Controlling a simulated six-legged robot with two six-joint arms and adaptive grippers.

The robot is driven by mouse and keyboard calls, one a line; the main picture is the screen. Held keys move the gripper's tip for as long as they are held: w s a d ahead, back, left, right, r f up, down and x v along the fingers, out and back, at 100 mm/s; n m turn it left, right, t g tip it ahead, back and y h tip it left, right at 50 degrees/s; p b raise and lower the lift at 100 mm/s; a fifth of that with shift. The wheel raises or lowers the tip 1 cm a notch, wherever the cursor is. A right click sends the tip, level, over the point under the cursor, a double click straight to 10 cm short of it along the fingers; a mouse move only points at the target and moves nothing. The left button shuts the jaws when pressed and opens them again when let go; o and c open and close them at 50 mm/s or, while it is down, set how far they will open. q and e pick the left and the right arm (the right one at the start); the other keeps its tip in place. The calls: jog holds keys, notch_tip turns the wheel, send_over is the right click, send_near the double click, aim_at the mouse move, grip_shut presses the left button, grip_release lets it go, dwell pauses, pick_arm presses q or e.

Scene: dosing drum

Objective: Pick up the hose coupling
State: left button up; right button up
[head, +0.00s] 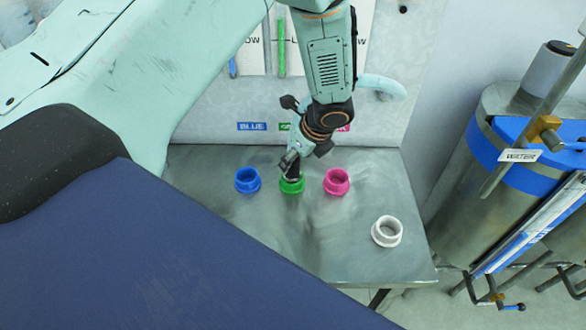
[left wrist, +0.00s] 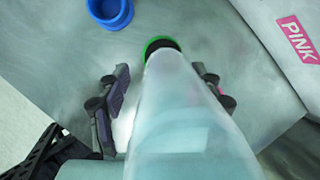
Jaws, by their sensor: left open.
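The hose coupling (left wrist: 166,44) appears to be the dark end of a pale translucent hose (left wrist: 178,110), sitting in or against the green ring (left wrist: 148,46). In the head view the dark end (head: 292,173) shows just above the green ring (head: 292,186), partly hidden by my gripper. My left gripper (head: 291,160) is open, pointing down over the green ring. In the left wrist view its fingers (left wrist: 162,76) stand on either side of the hose, with a gap visible on the left. My right gripper is out of view.
A blue ring (head: 247,181) and a pink ring (head: 337,182) flank the green one on the metal table (head: 310,255). A white ring (head: 387,231) stands near the table's right edge. A wall panel rises behind. A steel drum labelled WATER (head: 495,130) stands at right.

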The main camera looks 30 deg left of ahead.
aim_at(292, 171)
pick_arm(q)
jog(key=x, duration=0.5)
jog(key=shift+w+a+f, duration=0.15)
jog(key=shift+w+a, duration=0.3)
jog(key=shift+w+d, duration=0.1)
jog(key=shift+s+d+r, duration=0.35)
jog(key=shift+s+r, duration=0.1)
jog(key=shift+s, duration=0.1)
jog(key=shift+c, duration=0.8)
jog(key=shift+w+a, duration=0.1)
jog(key=shift+a, duration=0.15)
jog(key=c, duration=0.3)
jog(key=shift+w+a+f, duration=0.1)
jog(key=shift+w+f, duration=0.25)
jog(key=shift+f, duration=0.05)
jog(key=c, duration=0.3)
jog(key=shift+s+d+r, duration=0.2)
jog(key=shift+d+r, duration=0.05)
jog(key=c, duration=0.5)
jog(key=shift+a, duration=0.15)
grip_shut()
